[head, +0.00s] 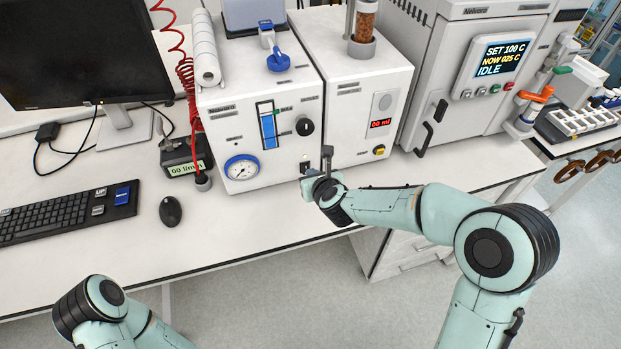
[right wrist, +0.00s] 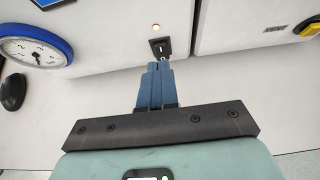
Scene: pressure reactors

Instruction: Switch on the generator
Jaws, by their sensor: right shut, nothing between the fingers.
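The generator, a white box (head: 229,117) with a round blue-rimmed gauge (head: 242,168), a blue level window and a black knob, stands on the bench in the head view. In the right wrist view, a small black rocker switch (right wrist: 160,46) with a white mark sits low on its front, near its right edge. A small lamp (right wrist: 156,27) glows above the switch. My right gripper (right wrist: 158,67) is shut and empty. Its blue fingertips are right at the switch's lower edge; whether they touch it I cannot tell. My left gripper is out of view; only its arm shows.
A second white box (head: 365,110) with a red display and yellow knob (right wrist: 310,29) stands close on the right. An oven (head: 470,80) reads IDLE. A flow meter (head: 186,158), mouse (head: 171,211) and keyboard (head: 62,216) are left. The bench front is clear.

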